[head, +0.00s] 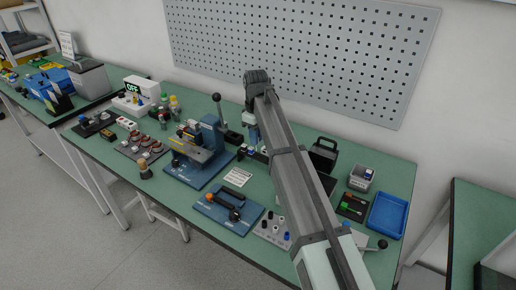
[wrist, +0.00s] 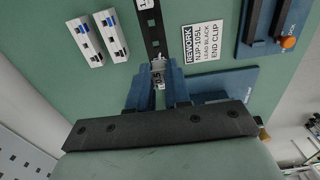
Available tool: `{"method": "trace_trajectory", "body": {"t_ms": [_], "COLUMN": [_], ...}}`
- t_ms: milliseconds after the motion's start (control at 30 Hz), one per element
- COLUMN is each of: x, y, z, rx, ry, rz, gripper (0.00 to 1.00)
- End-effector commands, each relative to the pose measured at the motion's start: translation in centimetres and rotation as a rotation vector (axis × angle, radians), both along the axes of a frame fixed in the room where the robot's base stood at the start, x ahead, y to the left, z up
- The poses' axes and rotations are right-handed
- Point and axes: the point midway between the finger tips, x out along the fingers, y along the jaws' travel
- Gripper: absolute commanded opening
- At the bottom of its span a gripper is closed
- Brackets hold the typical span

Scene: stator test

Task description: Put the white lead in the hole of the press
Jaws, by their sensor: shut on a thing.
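In the wrist view my gripper (wrist: 159,76) points down with its two blue fingers closed on a small pale grey-white piece (wrist: 158,71). Its shape is mostly hidden between the fingers, and I cannot tell for sure that it is the white lead. In the head view my gripper (head: 251,119) hangs at the back of the bench, partly hidden by my arm, right of the press. The blue press (head: 207,140) stands left of it with a tall black-knobbed lever. Its hole cannot be made out. A blue plate, probably its base, shows in the wrist view (wrist: 232,86).
A black strip (wrist: 150,30) lies just ahead of the fingertips. A rework label card (wrist: 205,48) lies beside it. A blue fixture with black bars and an orange knob (head: 229,207) sits at the front. A blue tray (head: 388,214) is far right. Two white blocks (wrist: 85,41) lie left.

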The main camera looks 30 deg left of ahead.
Motion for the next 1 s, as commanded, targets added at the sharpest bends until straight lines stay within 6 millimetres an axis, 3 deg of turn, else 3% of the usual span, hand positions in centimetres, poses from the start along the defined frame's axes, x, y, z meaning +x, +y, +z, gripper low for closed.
{"method": "trace_trajectory", "body": {"t_ms": [167, 500, 800, 1000], "x": [-2.8, -10.5, -10.7, -10.5], "y": [2.6, 9.0, 16.2, 18.2], "z": [1.4, 5.0, 4.7, 4.2], "rx": [0.001, -0.002, -0.001, -0.001], "ry": [0.0, 0.001, 0.001, 0.0], "rz": [-0.02, -0.088, -0.029, -0.001], "gripper": [0.0, 0.0, 0.0, 0.0]}}
